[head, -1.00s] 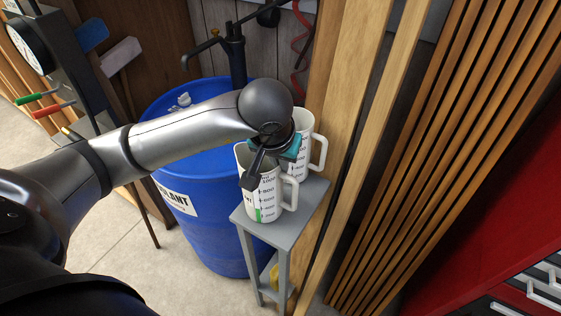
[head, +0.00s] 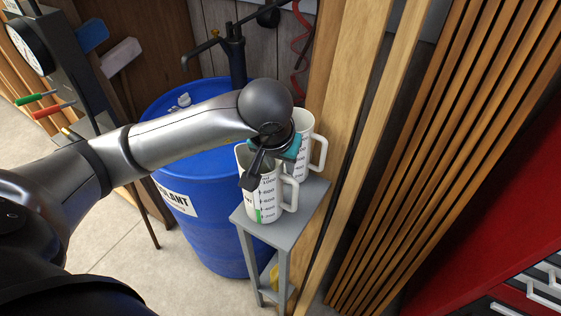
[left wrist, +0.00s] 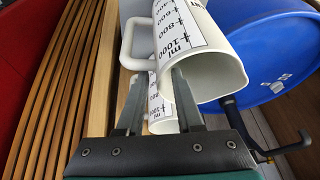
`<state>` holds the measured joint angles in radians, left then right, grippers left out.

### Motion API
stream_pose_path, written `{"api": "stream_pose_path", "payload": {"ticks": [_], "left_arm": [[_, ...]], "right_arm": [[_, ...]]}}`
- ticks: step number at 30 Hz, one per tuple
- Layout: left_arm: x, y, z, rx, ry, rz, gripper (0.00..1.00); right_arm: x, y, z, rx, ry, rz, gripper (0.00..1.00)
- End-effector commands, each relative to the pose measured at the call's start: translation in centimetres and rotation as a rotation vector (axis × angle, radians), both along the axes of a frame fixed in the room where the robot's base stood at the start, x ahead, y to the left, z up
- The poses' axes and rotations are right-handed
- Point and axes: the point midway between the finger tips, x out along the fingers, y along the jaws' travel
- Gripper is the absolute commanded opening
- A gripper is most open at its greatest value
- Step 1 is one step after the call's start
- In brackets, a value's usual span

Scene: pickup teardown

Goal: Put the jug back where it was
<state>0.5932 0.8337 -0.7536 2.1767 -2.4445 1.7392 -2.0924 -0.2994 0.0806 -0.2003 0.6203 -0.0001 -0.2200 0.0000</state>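Two white measuring jugs with ml scales stand upright on a small grey stand (head: 240,221). The front jug (head: 267,201) has a green mark low on its side and its handle to the right. The rear jug (head: 301,165) stands just behind it, partly hidden by my arm. My left gripper (head: 254,170) is at the front jug's rim. In the left wrist view my left gripper (left wrist: 160,74) has its fingers apart, with the front jug (left wrist: 190,38) close by and one finger overlapping its mouth. Contact cannot be told. My right gripper is not in view.
A blue drum (head: 215,235) with a hand pump (head: 236,50) stands left of the stand. Timber boards (head: 345,110) and wooden slats (head: 440,150) rise close on the right. A red cabinet (head: 480,235) is at far right. Something yellow sits on the stand's lower shelf.

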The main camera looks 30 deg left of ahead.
Motion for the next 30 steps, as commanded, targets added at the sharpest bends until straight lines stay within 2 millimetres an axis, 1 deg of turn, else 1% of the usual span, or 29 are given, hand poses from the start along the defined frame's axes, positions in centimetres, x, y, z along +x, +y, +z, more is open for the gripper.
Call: {"api": "stream_pose_path", "payload": {"ticks": [1,5,9,12,15,21,30], "left_arm": [[-0.2,-0.1,1.0,-0.001,-0.005,-0.003,0.35],[-1.1,-0.3,3.5,0.001,-0.008,-0.003,0.35],[-2.3,-0.6,6.6,0.000,-0.009,-0.004,0.35],[-3.1,-0.8,8.4,0.000,-0.008,-0.003,0.35],[-3.6,-0.9,9.8,-0.001,-0.005,-0.002,0.35],[-4.2,-1.0,11.1,-0.001,-0.002,0.000,0.35],[-4.3,-1.0,11.2,0.000,-0.001,0.000,0.35]], "right_arm": [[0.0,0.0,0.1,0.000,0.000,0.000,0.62],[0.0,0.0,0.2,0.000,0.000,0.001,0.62],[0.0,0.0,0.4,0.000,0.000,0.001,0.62],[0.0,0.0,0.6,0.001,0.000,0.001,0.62],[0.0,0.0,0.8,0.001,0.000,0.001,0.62],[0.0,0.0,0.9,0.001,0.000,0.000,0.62],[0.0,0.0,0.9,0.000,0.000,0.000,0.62]]}}
